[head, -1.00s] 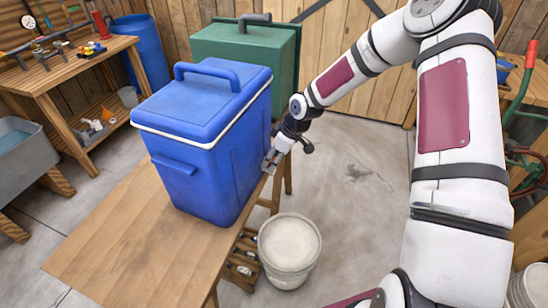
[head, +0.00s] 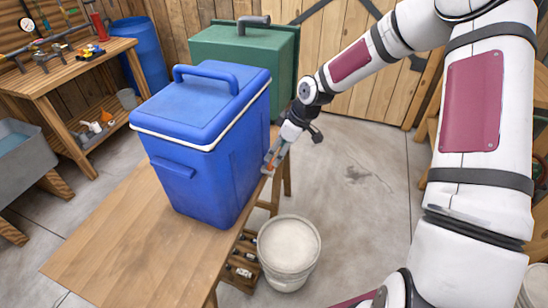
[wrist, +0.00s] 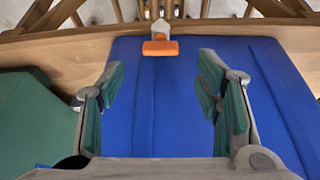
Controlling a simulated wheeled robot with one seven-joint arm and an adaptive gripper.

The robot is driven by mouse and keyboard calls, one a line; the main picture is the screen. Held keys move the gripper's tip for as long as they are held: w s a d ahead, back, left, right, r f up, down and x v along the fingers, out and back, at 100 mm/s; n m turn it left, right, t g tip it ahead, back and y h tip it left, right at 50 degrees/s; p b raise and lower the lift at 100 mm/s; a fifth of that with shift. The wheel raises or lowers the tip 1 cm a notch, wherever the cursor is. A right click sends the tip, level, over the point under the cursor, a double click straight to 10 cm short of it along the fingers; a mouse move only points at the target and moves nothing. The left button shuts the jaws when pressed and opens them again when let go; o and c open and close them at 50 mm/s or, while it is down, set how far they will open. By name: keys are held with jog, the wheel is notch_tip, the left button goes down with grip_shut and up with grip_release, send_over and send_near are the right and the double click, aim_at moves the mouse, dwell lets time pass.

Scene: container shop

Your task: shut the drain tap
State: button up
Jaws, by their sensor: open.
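The drain tap is on the lower part of the blue cooler (head: 205,150). In the wrist view, its orange handle (wrist: 160,47) lies crosswise in front of a pale grey body (wrist: 160,29). My gripper (head: 273,157) is beside the cooler's right side, near the table edge. In the wrist view, my gripper (wrist: 162,72) is open and empty, with its green-padded fingers spread over the blue wall (wrist: 160,110). The orange handle shows between and just beyond the fingertips, not gripped. In the head view the tap is mostly hidden by my gripper.
The cooler stands on a wooden table (head: 115,235). A green cooler (head: 240,45) stands right behind it. A white bucket (head: 289,250) is on the floor below the table's right edge. A small wooden crate (head: 240,268) is beside the bucket. The floor to the right is fairly clear.

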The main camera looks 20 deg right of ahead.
jog(key=v, duration=0.6)
jog(key=shift+r, duration=0.15)
